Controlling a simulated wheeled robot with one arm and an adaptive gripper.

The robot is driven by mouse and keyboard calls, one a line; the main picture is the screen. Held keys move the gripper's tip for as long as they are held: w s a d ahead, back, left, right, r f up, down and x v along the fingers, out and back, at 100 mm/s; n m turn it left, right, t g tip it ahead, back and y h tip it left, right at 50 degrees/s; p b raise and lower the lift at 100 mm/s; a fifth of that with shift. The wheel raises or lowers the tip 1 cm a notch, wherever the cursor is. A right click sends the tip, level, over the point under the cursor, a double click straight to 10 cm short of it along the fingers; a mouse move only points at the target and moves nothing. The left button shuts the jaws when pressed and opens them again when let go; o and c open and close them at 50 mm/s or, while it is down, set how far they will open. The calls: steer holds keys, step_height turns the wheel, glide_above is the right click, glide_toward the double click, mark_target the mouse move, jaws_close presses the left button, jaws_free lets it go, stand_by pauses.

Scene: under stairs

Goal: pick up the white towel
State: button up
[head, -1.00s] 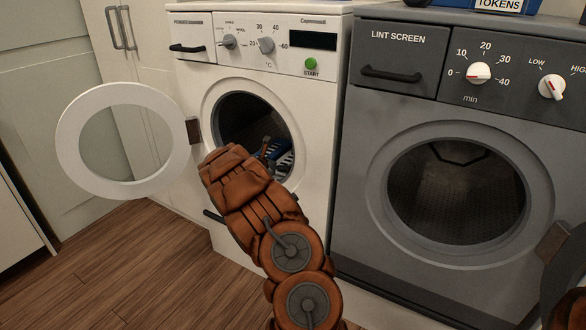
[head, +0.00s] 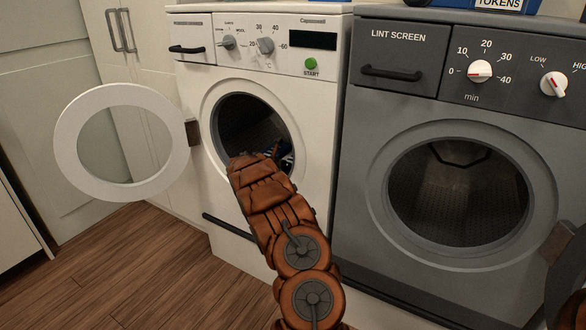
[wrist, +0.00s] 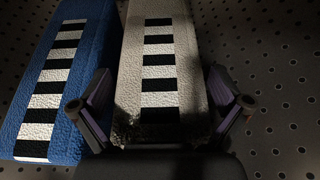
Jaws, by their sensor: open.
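The white towel (wrist: 151,88) lies in the drum in the wrist view, pale and folded long, with a row of black bars along it. My gripper (wrist: 160,76) is open, with one finger on each side of the towel's near end. I cannot tell whether the fingers touch it. The near end is partly in shadow and hidden by my gripper. In the head view my arm reaches into the white washer's open drum (head: 240,115), and it hides the gripper and most of the drum's contents.
A blue towel (wrist: 62,75) with black and white bars lies just left of the white one, close to my left finger. The perforated drum floor (wrist: 275,85) is bare at right. The washer's round door (head: 72,145) stands open at left. A grey dryer (head: 350,190) stands at right.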

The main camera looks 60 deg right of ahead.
steer(key=c, duration=1.1)
steer(key=shift+r, duration=0.15)
step_height(320, 180, up, 10)
steer(key=p, duration=0.3)
